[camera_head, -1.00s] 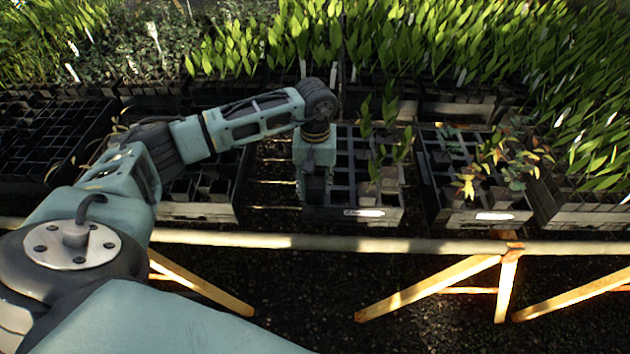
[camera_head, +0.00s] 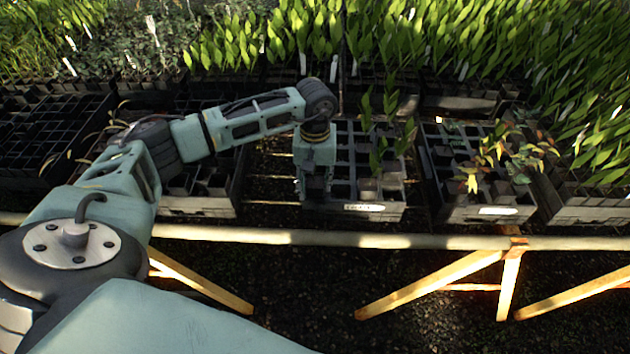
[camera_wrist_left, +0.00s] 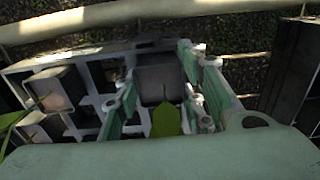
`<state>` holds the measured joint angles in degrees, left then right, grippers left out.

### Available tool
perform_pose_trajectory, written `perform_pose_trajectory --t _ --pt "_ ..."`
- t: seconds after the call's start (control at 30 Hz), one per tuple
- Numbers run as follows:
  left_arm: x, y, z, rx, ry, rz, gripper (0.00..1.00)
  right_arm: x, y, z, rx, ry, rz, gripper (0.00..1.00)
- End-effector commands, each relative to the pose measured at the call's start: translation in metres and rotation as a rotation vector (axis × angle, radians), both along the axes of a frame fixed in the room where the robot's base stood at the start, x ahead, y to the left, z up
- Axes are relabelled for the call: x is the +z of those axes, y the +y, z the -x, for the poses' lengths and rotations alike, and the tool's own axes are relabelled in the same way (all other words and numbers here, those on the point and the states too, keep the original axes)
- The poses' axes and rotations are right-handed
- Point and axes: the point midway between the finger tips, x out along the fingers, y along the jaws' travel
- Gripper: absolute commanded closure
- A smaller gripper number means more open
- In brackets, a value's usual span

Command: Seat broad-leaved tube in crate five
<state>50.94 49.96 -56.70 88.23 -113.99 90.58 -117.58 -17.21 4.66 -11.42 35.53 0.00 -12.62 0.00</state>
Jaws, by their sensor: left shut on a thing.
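My left gripper (camera_head: 314,188) is over the front-left corner of the middle crate (camera_head: 372,211), which has a pale label on its front. In the left wrist view the fingers (camera_wrist_left: 162,98) are shut on a dark square tube (camera_wrist_left: 160,76) with a broad bright green leaf (camera_wrist_left: 166,121). The tube is at the crate's corner cell; how deep it sits cannot be told. In the head view the gripper hides the tube. Several other tubes with upright leafy plants (camera_head: 378,150) stand in the right part of this crate. My right gripper is not in view.
A crate with reddish-leaved plants (camera_head: 490,212) stands to the right, and another crate (camera_head: 195,206) to the left. An open slatted gap (camera_head: 272,185) lies left of the middle crate. A pale rail (camera_head: 400,242) runs along the bench front. Dense plants fill the back.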

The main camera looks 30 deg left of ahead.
Motion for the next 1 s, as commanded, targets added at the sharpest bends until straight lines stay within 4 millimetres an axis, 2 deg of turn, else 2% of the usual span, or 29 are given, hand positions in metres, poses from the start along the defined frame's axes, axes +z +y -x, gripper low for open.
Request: perform_pose_trajectory --t 0.33,0.37,0.6,0.87,1.0 --pt "-0.0051 0.0002 -0.0001 0.0 -0.001 -0.001 1.0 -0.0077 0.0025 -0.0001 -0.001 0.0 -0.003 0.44" --pt "-0.0047 0.0002 -0.0001 0.0 -0.001 -0.001 0.62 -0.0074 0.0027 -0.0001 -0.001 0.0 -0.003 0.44" --pt "-0.0042 0.0 0.0 0.0 0.0 0.0 0.41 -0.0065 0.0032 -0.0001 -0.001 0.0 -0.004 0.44" --pt "-0.0047 -0.0001 0.0003 0.0 0.001 0.0 0.41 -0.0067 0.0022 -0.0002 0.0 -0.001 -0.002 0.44" --pt "0.0017 0.0002 -0.0005 0.0 -0.001 -0.001 0.41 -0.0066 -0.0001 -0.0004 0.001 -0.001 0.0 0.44"
